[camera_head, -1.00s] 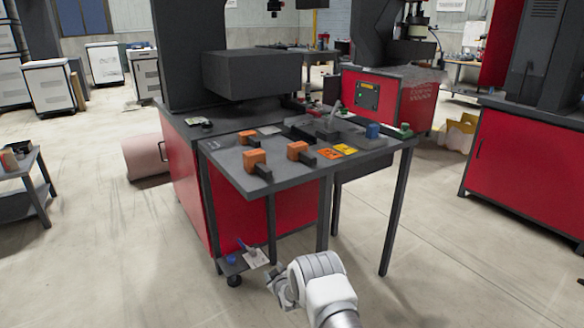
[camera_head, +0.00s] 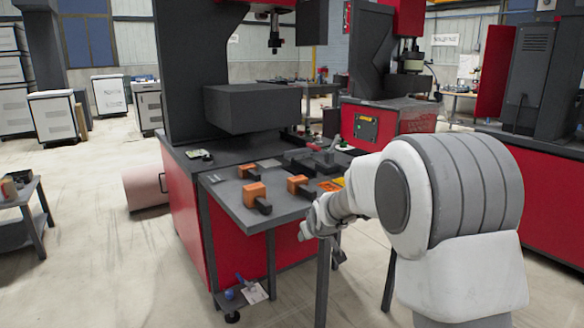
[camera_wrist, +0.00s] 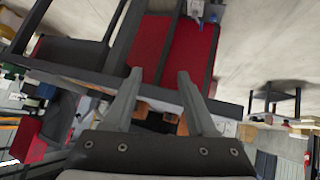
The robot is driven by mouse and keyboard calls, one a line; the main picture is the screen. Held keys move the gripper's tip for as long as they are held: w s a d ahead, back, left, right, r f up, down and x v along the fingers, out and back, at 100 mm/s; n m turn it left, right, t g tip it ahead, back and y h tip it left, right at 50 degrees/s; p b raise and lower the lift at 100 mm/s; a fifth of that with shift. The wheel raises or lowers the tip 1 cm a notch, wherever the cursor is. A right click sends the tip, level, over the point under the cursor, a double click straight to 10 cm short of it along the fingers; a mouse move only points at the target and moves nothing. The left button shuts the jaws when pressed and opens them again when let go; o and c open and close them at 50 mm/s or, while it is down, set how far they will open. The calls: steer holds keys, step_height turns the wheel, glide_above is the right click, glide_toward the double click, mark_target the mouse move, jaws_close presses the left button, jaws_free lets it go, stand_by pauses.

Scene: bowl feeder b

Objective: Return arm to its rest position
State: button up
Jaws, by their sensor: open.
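My gripper (camera_wrist: 155,95) shows in the wrist view with its two grey fingers apart and nothing between them. In the head view my arm rises at the right and reaches left, with its hand end (camera_head: 318,222) in front of the near edge of the worktable (camera_head: 225,190). The fingers are too small to make out there. In the wrist view the worktable's legs, the red cabinet (camera_wrist: 190,50) and parts of the orange blocks show beyond the fingers.
A dark machine (camera_head: 250,108) stands behind. My arm hides the table's right part. Floor (camera_head: 90,240) at the left is open.

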steer(key=s+d+r+m+g+h, duration=0.1)
steer(key=s+d+r, duration=0.3)
steer(key=s, duration=0.5)
steer(key=s+d+r+m+g, duration=0.1)
steer(key=s+d+r, duration=0.1)
steer(key=s+r, duration=0.55)
steer(key=s+d+f+m+g, duration=0.1)
steer(key=s, duration=1.1)
steer(key=s+d+f+m+g, duration=0.1)
steer(key=s+d+f+m, duration=0.1)
steer(key=s, duration=1)
step_height(320, 180, up, 29)
steer(key=p, duration=2.8)
steer(key=shift+s+p, duration=0.25)
steer(key=shift+p, duration=0.05)
steer(key=shift+a+f, duration=0.1)
